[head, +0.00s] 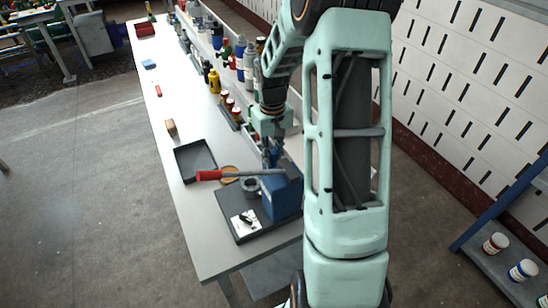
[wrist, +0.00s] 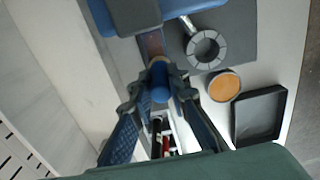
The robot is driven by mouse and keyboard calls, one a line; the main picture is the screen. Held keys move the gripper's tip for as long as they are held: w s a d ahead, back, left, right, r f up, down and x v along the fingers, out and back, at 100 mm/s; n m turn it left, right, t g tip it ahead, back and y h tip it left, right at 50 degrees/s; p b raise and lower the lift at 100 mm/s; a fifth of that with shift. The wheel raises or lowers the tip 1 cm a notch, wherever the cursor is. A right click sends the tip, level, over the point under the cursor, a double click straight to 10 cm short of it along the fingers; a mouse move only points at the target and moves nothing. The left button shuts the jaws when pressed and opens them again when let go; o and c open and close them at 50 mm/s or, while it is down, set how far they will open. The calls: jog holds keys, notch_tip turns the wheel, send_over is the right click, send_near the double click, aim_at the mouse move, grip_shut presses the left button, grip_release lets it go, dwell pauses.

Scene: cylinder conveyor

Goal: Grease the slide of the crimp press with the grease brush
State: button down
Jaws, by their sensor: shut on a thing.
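The blue crimp press (head: 284,196) stands on a dark base plate (head: 232,213) at the near end of the bench, its grey lever with a red grip (head: 209,175) reaching left. My gripper (head: 268,150) is just behind and above the press. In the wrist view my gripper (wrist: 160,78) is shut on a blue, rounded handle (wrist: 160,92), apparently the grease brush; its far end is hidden. A brownish strip (wrist: 154,45) shows just beyond the fingertips, against the blue press body (wrist: 133,14); I cannot tell if it is slide or bristles. Contact is unclear.
A round tin with orange content (wrist: 224,87) and a black tray (wrist: 260,115) lie beside the press. A grey segmented ring (wrist: 203,49) sits on the base plate. Bottles and cans (head: 240,60) line the bench's back edge. The bench's left strip is mostly clear.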

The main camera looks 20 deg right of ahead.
jog(key=shift+w, duration=1.1)
jog(key=shift+w+a, duration=0.1)
jog(key=shift+w, duration=0.4)
jog(key=shift+s, duration=0.1)
jog(key=shift+s+f, duration=0.25)
jog(key=shift+s, duration=0.9)
jog(key=shift+s+r, duration=0.15)
jog(key=shift+s, duration=0.65)
jog(key=shift+s+r, duration=0.1)
jog(key=shift+s, duration=0.7)
jog(key=shift+s, duration=0.1)
jog(key=shift+s, duration=0.7)
